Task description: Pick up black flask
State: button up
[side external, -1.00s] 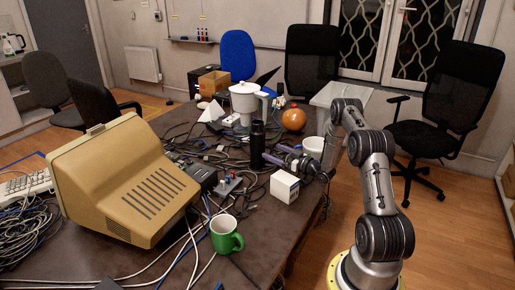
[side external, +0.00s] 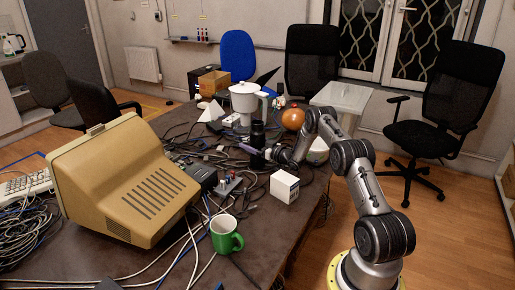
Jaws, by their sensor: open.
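The black flask (side external: 257,138) stands upright on the cluttered table (side external: 165,262), left of my arm's end. My gripper (side external: 262,152) reaches in from the right, low over the table, with its purple-grey fingers at the flask. The gripper is open. The fingers overlap the flask's lower part in this view. I cannot tell whether they touch it or how they lie around it.
A white box (side external: 284,187) sits just in front of my gripper. A beige monitor (side external: 125,185) and a green mug (side external: 225,236) are nearer. Cables cover much of the table.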

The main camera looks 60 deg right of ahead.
grip_shut()
jog(key=shift+r, duration=0.2)
dwell(0.5)
jog(key=shift+r, duration=0.2)
